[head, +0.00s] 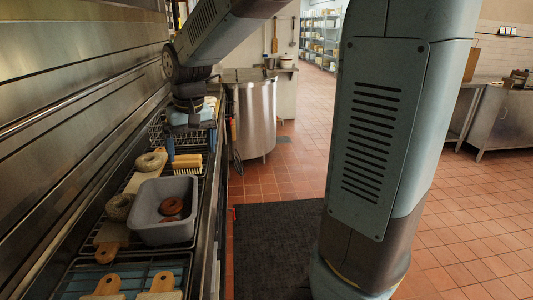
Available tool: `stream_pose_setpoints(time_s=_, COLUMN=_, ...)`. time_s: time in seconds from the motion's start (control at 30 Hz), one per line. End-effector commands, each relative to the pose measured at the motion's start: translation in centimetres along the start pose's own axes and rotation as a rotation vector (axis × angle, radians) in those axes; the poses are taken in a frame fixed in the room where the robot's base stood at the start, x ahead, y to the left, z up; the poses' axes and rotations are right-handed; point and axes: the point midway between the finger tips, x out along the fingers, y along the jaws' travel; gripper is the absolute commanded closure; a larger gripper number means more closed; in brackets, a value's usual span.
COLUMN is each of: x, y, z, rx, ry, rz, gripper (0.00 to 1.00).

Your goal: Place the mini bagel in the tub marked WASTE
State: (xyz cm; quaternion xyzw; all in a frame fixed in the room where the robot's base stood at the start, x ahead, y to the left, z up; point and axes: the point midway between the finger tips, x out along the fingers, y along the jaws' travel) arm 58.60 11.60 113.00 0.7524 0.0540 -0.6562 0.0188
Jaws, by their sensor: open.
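A grey tub (148,231) stands on the rack at the left. A brown ring-shaped piece (172,206) lies inside it; I cannot tell whether this is the mini bagel. No WASTE marking is readable on the tub. A pale seeded ring (151,161) lies behind the tub, and another pale ring (120,206) lies just left of it. My gripper (184,146) is open above the rack, beyond the tub and near a yellow-bristled brush (187,162). Its fingertips are small and partly unclear, and I see nothing held between them.
Wooden paddles (108,286) lie at the front of the rack, with more wood beside the tub. A steel wall (60,110) closes off the left. A large steel kettle (254,120) stands beyond. A dark mat (280,250) covers open tiled floor to the right.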

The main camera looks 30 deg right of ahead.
Motion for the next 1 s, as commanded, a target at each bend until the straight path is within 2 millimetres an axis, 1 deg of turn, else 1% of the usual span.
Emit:
stream_pose_setpoints(time_s=0.03, x=-1.2, y=0.9, z=1.2, rx=0.009, ry=0.026, rz=-0.003, gripper=0.02)
stream_pose_setpoints(time_s=0.2, x=-3.9, y=3.5, z=5.0, rx=0.028, ry=0.099, rz=-0.003, gripper=0.02)
stream_pose_setpoints(time_s=0.3, x=-5.2, y=4.7, z=7.3, rx=0.039, ry=0.142, rz=0.001, gripper=0.02)
stream_pose_setpoints(time_s=0.43, x=-6.5, y=6.1, z=10.5, rx=0.052, ry=0.197, rz=0.012, gripper=0.02)
stream_pose_setpoints(time_s=0.6, x=-7.5, y=7.5, z=14.6, rx=0.069, ry=0.269, rz=0.034, gripper=0.02)
stream_pose_setpoints(time_s=0.7, x=-7.7, y=8.0, z=16.6, rx=0.078, ry=0.304, rz=0.048, gripper=0.02)
stream_pose_setpoints(time_s=0.83, x=-7.8, y=8.7, z=18.6, rx=0.085, ry=0.337, rz=0.064, gripper=0.02)
stream_pose_setpoints(time_s=0.9, x=-7.8, y=9.2, z=19.2, rx=0.087, ry=0.347, rz=0.070, gripper=0.02)
stream_pose_setpoints(time_s=1.0, x=-7.7, y=9.3, z=19.6, rx=0.089, ry=0.354, rz=0.074, gripper=0.02)
